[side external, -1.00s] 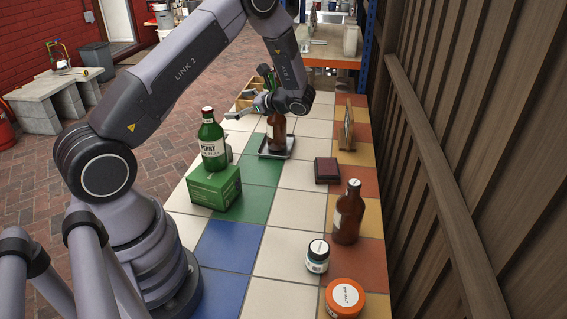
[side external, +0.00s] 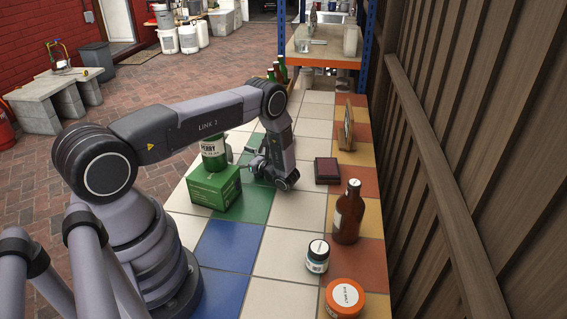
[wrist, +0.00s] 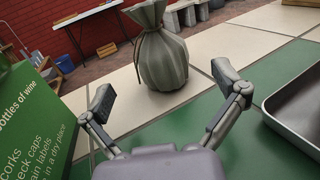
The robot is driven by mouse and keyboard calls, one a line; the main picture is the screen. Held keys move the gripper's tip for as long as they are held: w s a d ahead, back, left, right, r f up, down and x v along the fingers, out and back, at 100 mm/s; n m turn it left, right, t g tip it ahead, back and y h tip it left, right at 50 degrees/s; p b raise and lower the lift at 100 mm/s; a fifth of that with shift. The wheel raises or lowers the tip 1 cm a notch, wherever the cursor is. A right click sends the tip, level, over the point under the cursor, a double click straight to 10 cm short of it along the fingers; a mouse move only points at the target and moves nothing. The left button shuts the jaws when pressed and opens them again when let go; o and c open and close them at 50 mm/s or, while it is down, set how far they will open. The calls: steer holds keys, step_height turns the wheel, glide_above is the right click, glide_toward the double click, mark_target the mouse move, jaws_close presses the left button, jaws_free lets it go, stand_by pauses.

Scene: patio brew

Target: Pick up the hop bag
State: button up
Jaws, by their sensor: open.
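The hop bag (wrist: 163,62) is a grey-green sack with a gathered neck, upright on pale tiles ahead in the wrist view. In the side view only a small grey part, probably of it, shows behind the green bottle (side external: 213,153). My gripper (wrist: 165,88) is open and empty, low over the green tiles. Its fingers spread to either side of the bag's line, with the bag beyond the fingertips and not touched. In the side view my gripper (side external: 250,162) points left, beside the green box.
A green box (side external: 215,188) stands close to my gripper, at the left in the wrist view. A metal tray (wrist: 270,105) lies at the right there. A dark block (side external: 327,170), brown bottle (side external: 347,215) and two jars stand farther right in the side view.

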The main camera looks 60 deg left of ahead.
steer(key=x, duration=0.6)
steer(key=shift+a, duration=0.2)
steer(key=c, duration=1)
